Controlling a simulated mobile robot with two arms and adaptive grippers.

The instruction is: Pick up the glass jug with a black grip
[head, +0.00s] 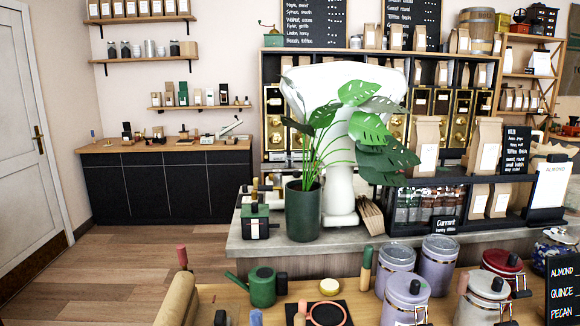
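I cannot make out a glass jug with a black grip for certain in the head view. A small black piece (220,318) shows at the bottom edge, cut off by the frame, and I cannot tell what it belongs to. Neither of my grippers is in view.
The near wooden counter (212,292) holds a green watering can (262,287), a black mat with a pink ring (327,314), a yellow lid (330,286) and several lidded canisters (440,262). Behind stands a grey counter (262,245) with a potted plant (303,212). Wooden floor (150,250) is open at left.

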